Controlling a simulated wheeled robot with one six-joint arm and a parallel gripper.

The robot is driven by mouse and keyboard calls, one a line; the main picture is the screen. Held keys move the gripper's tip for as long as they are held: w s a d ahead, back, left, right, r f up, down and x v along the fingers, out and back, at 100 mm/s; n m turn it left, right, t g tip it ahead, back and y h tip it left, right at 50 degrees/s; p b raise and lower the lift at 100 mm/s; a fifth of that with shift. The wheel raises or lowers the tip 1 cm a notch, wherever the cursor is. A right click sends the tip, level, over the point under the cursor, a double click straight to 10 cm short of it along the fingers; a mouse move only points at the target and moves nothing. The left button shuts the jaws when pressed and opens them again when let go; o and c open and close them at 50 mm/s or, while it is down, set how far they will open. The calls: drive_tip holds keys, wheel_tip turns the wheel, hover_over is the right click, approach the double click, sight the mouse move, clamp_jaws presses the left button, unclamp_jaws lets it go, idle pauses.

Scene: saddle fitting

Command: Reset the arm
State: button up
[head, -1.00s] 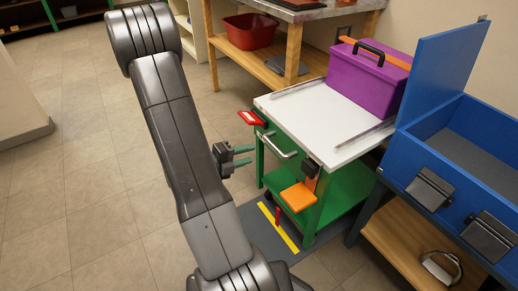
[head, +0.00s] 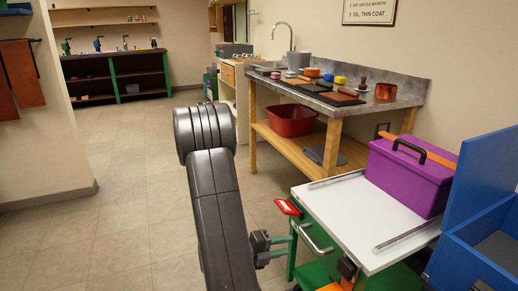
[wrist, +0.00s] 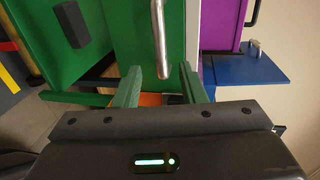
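My arm rises in the middle of the head view, with my gripper (head: 281,240) beside the green cart's left side, close to the metal handle (head: 306,238). In the wrist view my gripper (wrist: 162,88) has its two green fingers apart with nothing between them. The handle also shows ahead of the fingers in the wrist view (wrist: 158,45). I cannot tell from the head view how far the fingertips are from the handle.
The green cart's white top (head: 345,212) carries a purple toolbox (head: 405,177). A blue chest (head: 470,250) stands at the right. A wooden workbench (head: 336,120) with a red basin (head: 291,120) is behind. The floor at left (head: 120,230) is clear.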

sight(308, 241)
drive_tip(key=b+x, duration=0.2)
drive_tip(key=x, duration=0.7)
drive_tip(key=shift+d+f, duration=0.1)
drive_tip(key=shift+d, duration=0.1)
drive_tip(key=shift+w+d, duration=0.3)
drive_tip(key=shift+d, duration=0.2)
